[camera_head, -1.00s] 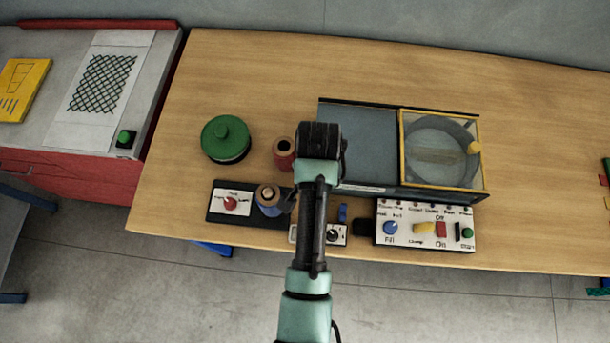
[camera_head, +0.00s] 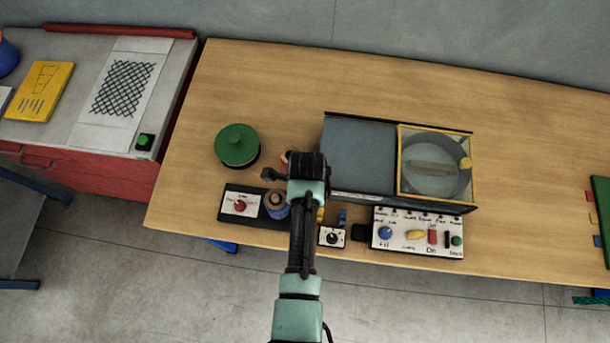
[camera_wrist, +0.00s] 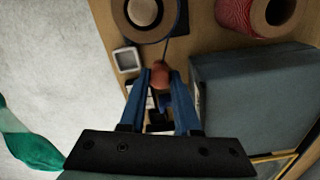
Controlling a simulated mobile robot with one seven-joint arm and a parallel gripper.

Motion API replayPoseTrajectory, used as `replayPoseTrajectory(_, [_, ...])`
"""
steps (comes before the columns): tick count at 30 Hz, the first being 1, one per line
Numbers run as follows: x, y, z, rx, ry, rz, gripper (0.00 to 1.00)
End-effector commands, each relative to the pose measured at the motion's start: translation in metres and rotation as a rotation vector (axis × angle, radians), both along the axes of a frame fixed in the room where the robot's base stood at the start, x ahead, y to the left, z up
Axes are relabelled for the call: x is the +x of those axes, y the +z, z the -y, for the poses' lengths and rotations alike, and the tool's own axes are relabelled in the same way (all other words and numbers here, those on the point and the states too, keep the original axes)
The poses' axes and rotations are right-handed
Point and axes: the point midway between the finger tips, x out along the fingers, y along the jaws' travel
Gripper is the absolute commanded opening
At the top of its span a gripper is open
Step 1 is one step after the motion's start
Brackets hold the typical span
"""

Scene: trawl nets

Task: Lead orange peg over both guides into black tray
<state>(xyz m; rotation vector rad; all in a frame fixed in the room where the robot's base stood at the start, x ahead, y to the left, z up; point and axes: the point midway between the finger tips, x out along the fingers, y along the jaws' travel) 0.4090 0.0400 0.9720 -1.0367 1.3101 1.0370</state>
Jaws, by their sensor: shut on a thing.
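My gripper (camera_wrist: 160,72) is shut on the orange peg (camera_wrist: 160,78), held between the blue fingertips in the wrist view. A thin dark line runs from the peg up to the spool with a tan top (camera_wrist: 127,25), also in the head view (camera_head: 277,198). In the head view my wrist hides the fingers and peg. A small yellow upright (camera_head: 320,214) and a blue one (camera_head: 342,217), likely the two guides, stand just right of my arm. A small black block-like thing, likely the black tray (camera_head: 361,232), sits left of the control panel.
A grey box with a yellow-framed clear lid (camera_head: 360,158) stands right of my wrist. A control panel (camera_head: 418,250) and small knob box (camera_head: 332,237) lie along the front edge. A red spool (camera_wrist: 245,12) and green canister (camera_head: 237,146) are left. The table's back is clear.

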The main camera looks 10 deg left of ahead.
Motion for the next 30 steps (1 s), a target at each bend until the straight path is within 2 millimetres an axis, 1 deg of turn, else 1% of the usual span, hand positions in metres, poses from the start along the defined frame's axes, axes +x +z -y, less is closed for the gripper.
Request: replayPoseTrajectory(30, [0.003, -0.001, 0.08, 0.0, 0.001, 0.002, 0.0])
